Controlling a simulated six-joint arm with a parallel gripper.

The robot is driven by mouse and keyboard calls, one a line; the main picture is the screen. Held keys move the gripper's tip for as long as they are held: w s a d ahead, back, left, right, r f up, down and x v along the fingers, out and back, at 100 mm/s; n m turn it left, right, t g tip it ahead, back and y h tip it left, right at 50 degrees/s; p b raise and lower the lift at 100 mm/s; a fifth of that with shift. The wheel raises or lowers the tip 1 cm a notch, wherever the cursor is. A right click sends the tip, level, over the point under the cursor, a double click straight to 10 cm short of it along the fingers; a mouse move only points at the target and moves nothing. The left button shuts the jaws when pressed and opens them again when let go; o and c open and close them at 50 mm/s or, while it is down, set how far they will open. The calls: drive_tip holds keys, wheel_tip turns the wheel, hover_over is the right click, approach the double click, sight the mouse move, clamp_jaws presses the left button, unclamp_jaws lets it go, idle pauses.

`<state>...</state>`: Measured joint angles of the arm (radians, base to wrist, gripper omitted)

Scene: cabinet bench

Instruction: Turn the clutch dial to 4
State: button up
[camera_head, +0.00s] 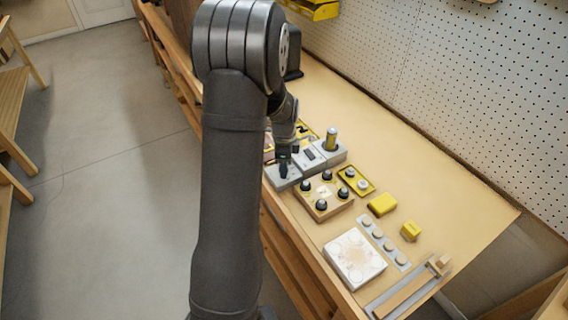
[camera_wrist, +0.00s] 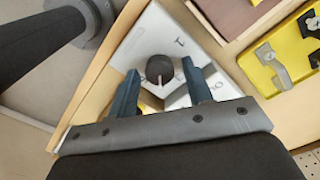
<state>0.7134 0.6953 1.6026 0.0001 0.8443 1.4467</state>
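In the wrist view a dark round dial (camera_wrist: 158,68) sits on a pale plate (camera_wrist: 150,30). A short white pointer line on it points toward the bottom of the picture. Several marks are printed around it, too small or partly hidden to read surely. My gripper (camera_wrist: 160,67) is open, with one finger on each side of the dial and a visible gap to it. In the head view my gripper (camera_head: 285,166) is over a grey box (camera_head: 284,181) at the bench's near edge; the dial is not clear there.
A wooden block with several black knobs (camera_head: 322,198) stands close beside the box. A grey unit with a yellow-topped cylinder (camera_head: 331,140) is just behind. Yellow blocks (camera_head: 382,204), a white panel (camera_head: 354,259) and a slider rail (camera_head: 408,288) lie farther right. The bench's back strip is clear.

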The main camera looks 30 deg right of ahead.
drive_tip(key=shift+r, duration=0.15)
wheel_tip(320, 180, up, 17)
idle(0.6)
idle(0.4)
wheel_tip(320, 180, down, 17)
drive_tip(key=shift+f, duration=0.15)
idle(0.5)
